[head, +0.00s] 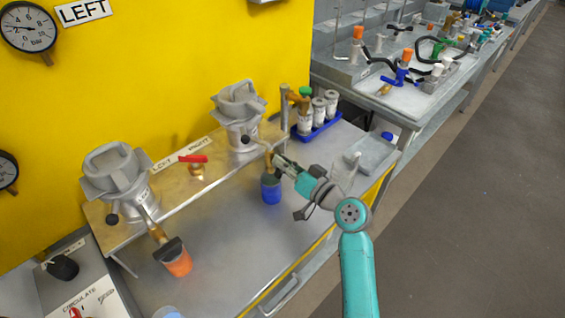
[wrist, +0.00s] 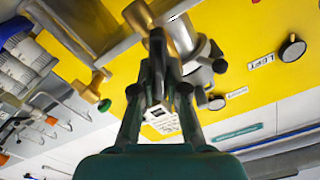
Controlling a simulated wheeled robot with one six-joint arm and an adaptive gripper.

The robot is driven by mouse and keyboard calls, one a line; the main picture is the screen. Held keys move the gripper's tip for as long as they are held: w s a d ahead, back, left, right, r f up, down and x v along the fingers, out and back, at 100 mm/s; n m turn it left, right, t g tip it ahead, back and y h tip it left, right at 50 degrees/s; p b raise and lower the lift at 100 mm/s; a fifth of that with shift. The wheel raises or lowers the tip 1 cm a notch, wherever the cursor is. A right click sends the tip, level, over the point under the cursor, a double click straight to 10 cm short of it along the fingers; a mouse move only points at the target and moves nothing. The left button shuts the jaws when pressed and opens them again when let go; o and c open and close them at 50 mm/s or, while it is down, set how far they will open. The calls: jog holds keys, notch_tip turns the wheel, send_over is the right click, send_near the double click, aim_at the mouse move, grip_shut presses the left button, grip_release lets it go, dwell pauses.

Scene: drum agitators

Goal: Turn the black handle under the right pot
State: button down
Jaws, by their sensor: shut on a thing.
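The right pot (head: 240,103) is a grey metal vessel on the raised shelf, with a brass outlet pipe (head: 267,147) below it. My gripper (head: 281,164) is at this outlet, above the blue cup (head: 271,190). In the wrist view the fingers (wrist: 160,88) are closed together on the black handle (wrist: 156,43), close to the brass pipe (wrist: 138,14). In the head view the fingers mostly hide this handle. The left pot (head: 118,178) has its own black handle (head: 168,247), with an orange cup (head: 178,263) under it.
A blue tray (head: 318,130) with several white-labelled jars stands right of the right pot. A red-handled valve (head: 193,158) is on the shelf between the pots. A grey block (head: 372,153) lies on the table's right side. Bare table lies in front of the shelf.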

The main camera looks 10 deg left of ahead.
jog(key=m, duration=0.6)
jog(key=shift+w+d+f+m, duration=0.2)
jog(key=shift+w+f+m, duration=0.1)
jog(key=shift+f, duration=0.1)
jog(key=m, duration=0.5)
jog(key=shift+f, duration=0.35)
jog(key=shift+m, duration=0.3)
jog(key=c, duration=1.2)
grip_release()
jog(key=shift+d, duration=0.1)
jog(key=v, duration=1.2)
